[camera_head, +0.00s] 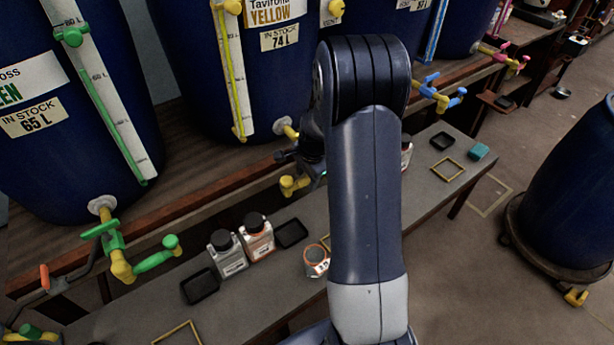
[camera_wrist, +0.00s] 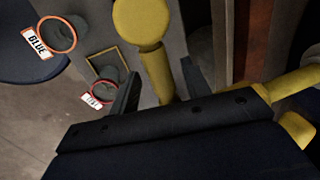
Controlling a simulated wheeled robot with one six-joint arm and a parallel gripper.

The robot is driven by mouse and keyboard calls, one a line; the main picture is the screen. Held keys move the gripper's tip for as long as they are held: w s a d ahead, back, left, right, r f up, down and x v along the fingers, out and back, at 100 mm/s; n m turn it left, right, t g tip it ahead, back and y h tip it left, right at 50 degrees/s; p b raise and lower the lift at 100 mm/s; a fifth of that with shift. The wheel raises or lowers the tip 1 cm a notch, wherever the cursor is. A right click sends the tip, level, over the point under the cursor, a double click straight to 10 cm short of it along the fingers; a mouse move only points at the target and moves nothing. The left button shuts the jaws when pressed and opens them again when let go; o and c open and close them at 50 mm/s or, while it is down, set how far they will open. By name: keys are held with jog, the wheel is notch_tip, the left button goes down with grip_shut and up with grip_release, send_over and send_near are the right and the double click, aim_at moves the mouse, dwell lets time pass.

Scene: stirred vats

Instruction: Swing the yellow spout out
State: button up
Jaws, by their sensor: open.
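The yellow spout (camera_wrist: 155,70) shows in the wrist view as a yellow stem with a round knob at its far end. My gripper (camera_wrist: 160,66) is open, with one dark finger on each side of the stem. I cannot tell whether either finger touches it. In the head view, a yellow tap part (camera_head: 294,185) shows below the blue vat labelled YELLOW (camera_head: 262,80). My arm hides much of the area around it, and my gripper is mostly hidden there.
The grey bench (camera_head: 150,320) below holds capped bottles (camera_head: 233,260), black trays (camera_head: 199,287) and an orange-ringed cup (camera_head: 316,262). The green tap (camera_head: 115,250) is at left and a blue-handled tap (camera_head: 440,95) at right. A blue drum (camera_head: 575,190) stands on the floor at right.

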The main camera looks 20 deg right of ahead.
grip_shut()
dwell(0.3)
jog(key=shift+s+d+n, duration=0.1)
jog(key=shift+s+n, duration=0.05)
jog(key=shift+n, duration=0.15)
jog(key=s+d+n+g+y, duration=0.1)
jog(key=d+n, duration=0.6)
jog(key=n, duration=1)
jog(key=shift+s+g+y+b, duration=0.45)
jog(key=shift+s+g, duration=0.35)
jog(key=shift+s, duration=0.55)
jog(key=shift+n, duration=0.3)
grip_release()
